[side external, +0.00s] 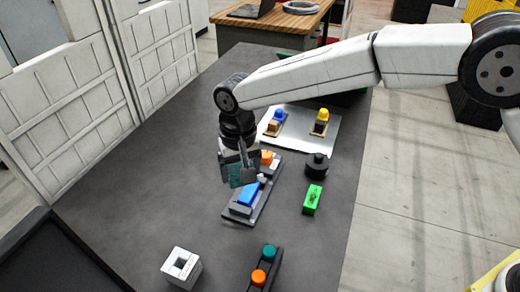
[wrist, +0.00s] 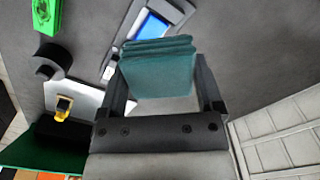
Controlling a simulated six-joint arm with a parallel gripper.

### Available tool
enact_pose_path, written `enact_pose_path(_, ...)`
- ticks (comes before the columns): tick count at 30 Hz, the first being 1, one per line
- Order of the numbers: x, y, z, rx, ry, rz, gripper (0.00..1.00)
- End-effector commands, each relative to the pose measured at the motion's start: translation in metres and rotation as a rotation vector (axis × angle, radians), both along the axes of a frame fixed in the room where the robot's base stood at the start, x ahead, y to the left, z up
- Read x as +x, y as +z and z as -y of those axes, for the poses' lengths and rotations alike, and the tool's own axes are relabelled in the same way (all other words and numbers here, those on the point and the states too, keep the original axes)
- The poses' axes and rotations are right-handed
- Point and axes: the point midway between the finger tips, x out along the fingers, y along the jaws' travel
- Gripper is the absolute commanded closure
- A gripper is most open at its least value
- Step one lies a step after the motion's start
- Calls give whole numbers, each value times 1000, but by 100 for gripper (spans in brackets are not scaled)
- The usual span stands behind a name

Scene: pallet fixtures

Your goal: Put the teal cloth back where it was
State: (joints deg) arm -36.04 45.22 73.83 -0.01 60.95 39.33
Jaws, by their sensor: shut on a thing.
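My gripper (side external: 239,166) is shut on the teal cloth (side external: 241,177) and holds it above the grey table, close to the fixture with the blue block. In the wrist view the folded cloth (wrist: 158,68) is a stack of several layers between the two fingers of my gripper (wrist: 160,84). Part of the cloth is hidden by the fingers in the side view. I cannot tell the exact height of the cloth above the table.
The dark fixture (side external: 237,217) holds a blue block (side external: 248,194) and an orange piece (side external: 267,157). A green block (side external: 312,199), a black round part (side external: 317,165), a white holed block (side external: 181,267) and a rail with teal and orange knobs (side external: 265,268) stand around. The table's left middle is clear.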

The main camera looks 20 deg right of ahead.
Motion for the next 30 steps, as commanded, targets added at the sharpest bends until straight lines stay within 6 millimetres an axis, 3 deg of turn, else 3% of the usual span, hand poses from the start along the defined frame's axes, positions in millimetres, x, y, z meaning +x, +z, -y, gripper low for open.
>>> enact_pose_path(5,-4,1,-1,0,21,0,71)
enact_pose_path(11,-22,4,-6,0,128,0,71)
enact_pose_path(24,-107,14,-14,0,616,-1,71)
enact_pose_path(30,-136,16,-12,1,780,0,71)
